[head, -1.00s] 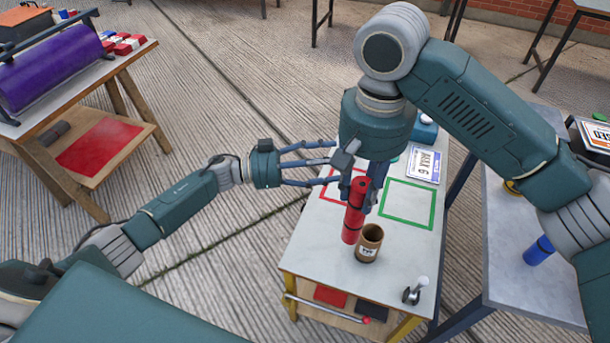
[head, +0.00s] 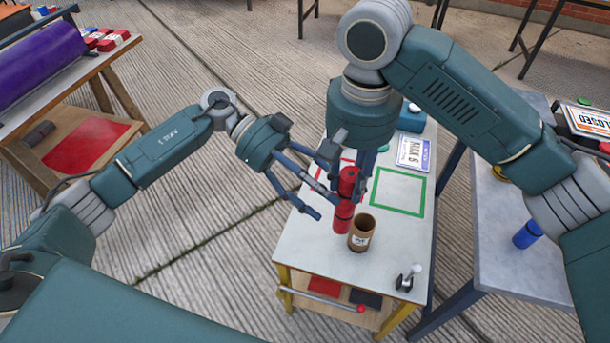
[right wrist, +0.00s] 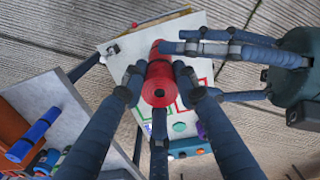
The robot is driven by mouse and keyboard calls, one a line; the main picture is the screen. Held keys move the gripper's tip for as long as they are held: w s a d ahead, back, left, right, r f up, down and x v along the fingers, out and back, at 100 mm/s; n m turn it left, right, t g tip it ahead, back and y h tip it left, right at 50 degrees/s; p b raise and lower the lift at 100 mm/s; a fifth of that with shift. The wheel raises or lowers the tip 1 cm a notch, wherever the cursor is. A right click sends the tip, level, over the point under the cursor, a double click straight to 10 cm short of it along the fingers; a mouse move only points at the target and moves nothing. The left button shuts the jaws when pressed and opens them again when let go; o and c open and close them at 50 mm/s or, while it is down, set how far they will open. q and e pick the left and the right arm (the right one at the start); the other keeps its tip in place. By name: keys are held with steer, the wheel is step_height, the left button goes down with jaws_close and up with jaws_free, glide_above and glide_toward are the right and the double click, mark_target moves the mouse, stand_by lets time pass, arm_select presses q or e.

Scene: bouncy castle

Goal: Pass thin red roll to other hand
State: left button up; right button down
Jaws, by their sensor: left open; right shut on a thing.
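The thin red roll (head: 343,220) is held roughly upright above the table, beside a brown tube container. My right gripper (head: 356,172) comes down from above and is shut on the roll's upper part. In the right wrist view the roll (right wrist: 160,92) sits between the right fingers, its round end facing the camera. My left gripper (head: 318,190) is open, its fingers spread toward the roll from the left. In the right wrist view a left finger (right wrist: 215,48) reaches close to the roll; I cannot tell whether it touches.
The white table (head: 310,245) carries the brown container (head: 362,233), a green outlined square (head: 399,191), a plate sign (head: 413,152) and a small lever (head: 408,277). A grey table (head: 505,262) at the right holds a blue roll (head: 526,234). A purple roll (head: 38,62) lies at the far left.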

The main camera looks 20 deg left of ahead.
mark_target(343, 208)
arm_select(q)
steer(key=shift+x, duration=2.25)
steer(key=c, duration=1.2)
steer(key=shift+c, duration=0.6)
arm_select(e)
steer(key=c, duration=1.3)
jaws_free()
steer(key=shift+o, duration=0.2)
steer(key=shift+r, duration=0.1)
